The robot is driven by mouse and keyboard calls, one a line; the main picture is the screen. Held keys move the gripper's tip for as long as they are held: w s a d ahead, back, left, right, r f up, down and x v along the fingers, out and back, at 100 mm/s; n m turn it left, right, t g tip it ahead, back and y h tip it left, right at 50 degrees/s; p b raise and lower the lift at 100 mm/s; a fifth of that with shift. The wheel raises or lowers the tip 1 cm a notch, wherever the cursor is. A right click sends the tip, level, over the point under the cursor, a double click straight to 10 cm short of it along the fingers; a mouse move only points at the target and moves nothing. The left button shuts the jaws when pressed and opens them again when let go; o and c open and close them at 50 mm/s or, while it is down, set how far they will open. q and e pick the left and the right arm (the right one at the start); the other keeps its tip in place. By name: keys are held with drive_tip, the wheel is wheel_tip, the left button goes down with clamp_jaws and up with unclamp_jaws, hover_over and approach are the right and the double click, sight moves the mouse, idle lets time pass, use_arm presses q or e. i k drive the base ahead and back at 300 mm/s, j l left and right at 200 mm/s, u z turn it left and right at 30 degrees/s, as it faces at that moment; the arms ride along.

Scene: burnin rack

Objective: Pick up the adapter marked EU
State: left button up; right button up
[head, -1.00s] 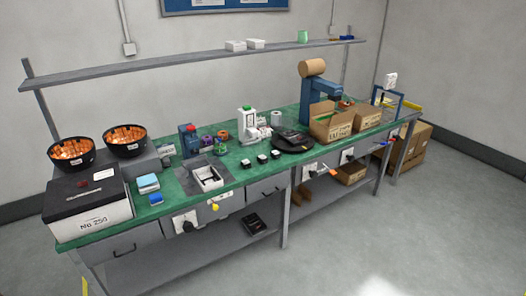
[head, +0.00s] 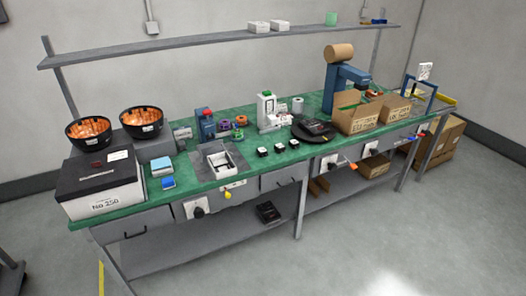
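Three small black-and-white blocks, which may be the adapters, sit in a row near the front edge of the green bench top: a left one (head: 262,151), a middle one (head: 279,148) and a right one (head: 293,143). Their markings are too small to read, so I cannot tell which, if any, is marked EU. Neither of my grippers is in view.
The workbench (head: 150,213) has a black-lidded box (head: 100,178) and two bowls of orange parts at left. A white open tray (head: 218,160) stands left of the blocks, a round black plate (head: 314,129) right. Cardboard boxes (head: 358,118) stand further right. The front floor is clear.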

sight(281, 148)
drive_tip(key=z, duration=0.1)
drive_tip(key=i+l, duration=0.1)
drive_tip(key=l+u, duration=0.1)
drive_tip(key=l, duration=0.2)
drive_tip(key=i+l+u, duration=0.1)
drive_tip(key=u, duration=0.3)
drive_tip(key=i+l+u, duration=0.2)
drive_tip(key=u, duration=0.2)
drive_tip(key=i+l+u, duration=0.25)
drive_tip(key=u, duration=0.15)
drive_tip(key=i+l+u, duration=0.1)
drive_tip(key=l, duration=0.25)
drive_tip(key=i+l, duration=0.25)
drive_tip(key=i+l+u, duration=0.15)
drive_tip(key=l, duration=0.3)
drive_tip(key=i+l, duration=0.6)
drive_tip(key=i, duration=0.15)
